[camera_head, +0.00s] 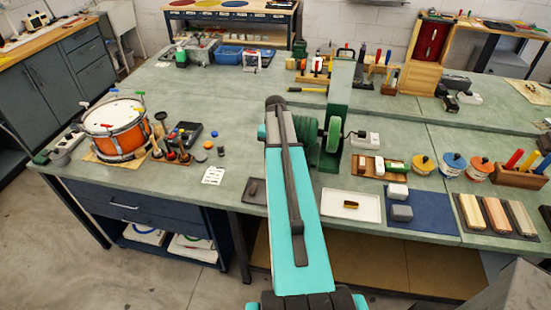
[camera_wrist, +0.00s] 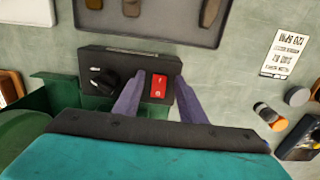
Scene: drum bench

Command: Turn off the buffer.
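The buffer (camera_head: 309,130) is a green bench machine with a wheel, partly hidden by my arm in the head view. In the wrist view, part of its green body (camera_wrist: 60,95) shows at the left. Beside it is a black control box (camera_wrist: 125,62) with a black knob (camera_wrist: 103,83) and a red rocker switch (camera_wrist: 158,86). My gripper (camera_wrist: 156,80) is open and empty, its two purple-grey fingers on either side of the red switch. I cannot tell whether they touch the box. The head view does not show the fingers clearly.
A grey tray (camera_wrist: 135,12) with dark items lies beyond the box in the wrist view. A printed card (camera_wrist: 284,54) and small round pieces (camera_wrist: 268,115) lie to the right. In the head view, an orange drum (camera_head: 117,135) stands left and a white tray (camera_head: 345,212) right.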

